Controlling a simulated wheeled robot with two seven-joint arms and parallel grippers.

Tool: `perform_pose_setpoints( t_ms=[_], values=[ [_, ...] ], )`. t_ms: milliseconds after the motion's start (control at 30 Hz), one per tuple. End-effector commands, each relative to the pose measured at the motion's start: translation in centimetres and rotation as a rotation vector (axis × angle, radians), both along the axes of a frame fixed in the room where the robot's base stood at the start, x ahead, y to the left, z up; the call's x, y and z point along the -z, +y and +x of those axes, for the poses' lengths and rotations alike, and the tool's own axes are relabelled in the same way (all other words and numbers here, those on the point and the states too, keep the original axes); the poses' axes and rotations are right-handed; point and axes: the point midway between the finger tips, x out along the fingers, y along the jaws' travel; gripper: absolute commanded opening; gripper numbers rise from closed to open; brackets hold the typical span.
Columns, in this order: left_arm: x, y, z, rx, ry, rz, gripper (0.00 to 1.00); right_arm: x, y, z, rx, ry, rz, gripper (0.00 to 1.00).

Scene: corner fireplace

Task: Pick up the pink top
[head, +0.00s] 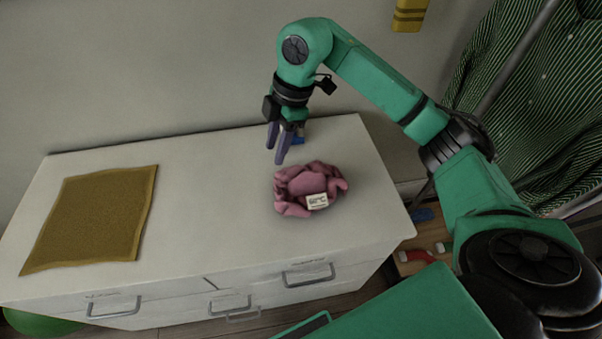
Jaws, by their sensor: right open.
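The pink top (298,182) lies crumpled on the right part of a white drawer cabinet's top. A small pale label with dark marks shows on its front right side. My right gripper (276,156) points down just behind and to the left of the pink top, with its purple fingers open. I see no contact between the fingers and the cloth. My left gripper is not in view.
The white cabinet (205,215) has several drawers with metal handles. A mustard cloth (95,215) lies flat at its left end. A striped green shirt (530,100) hangs at right. The cabinet top's middle is clear.

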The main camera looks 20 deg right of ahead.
Motion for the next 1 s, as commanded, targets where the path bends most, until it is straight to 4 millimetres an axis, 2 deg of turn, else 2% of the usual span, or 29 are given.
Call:
perform_pose_setpoints(
  t_ms=[33, 100, 200, 500, 667, 800, 900, 1000],
  values=[
    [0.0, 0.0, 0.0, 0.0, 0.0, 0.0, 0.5, -0.5, -3.1, 0.1, 0.099, 0.036, -0.108, 0.42],
    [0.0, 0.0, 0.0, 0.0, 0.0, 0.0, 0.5, -0.9, -5.9, -0.1, 0.205, 0.077, -0.212, 0.42],
    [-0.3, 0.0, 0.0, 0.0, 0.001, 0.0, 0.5, -0.3, -7.3, -0.4, 0.258, 0.104, -0.264, 0.42],
    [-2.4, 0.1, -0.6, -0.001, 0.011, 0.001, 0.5, 6.7, -7.2, -0.6, 0.253, 0.105, -0.26, 0.42],
    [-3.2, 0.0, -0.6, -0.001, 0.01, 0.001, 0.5, 8.8, -7.2, -0.7, 0.25, 0.104, -0.259, 0.42],
    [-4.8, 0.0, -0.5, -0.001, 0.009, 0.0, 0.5, 11.4, -7.3, -1.1, 0.25, 0.105, -0.258, 0.42],
    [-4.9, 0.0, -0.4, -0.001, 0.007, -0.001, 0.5, 13.0, -7.3, -1.0, 0.249, 0.102, -0.257, 0.42],
    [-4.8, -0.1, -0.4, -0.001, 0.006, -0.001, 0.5, 13.5, -7.2, -0.9, 0.249, 0.099, -0.256, 0.42]
  ],
)
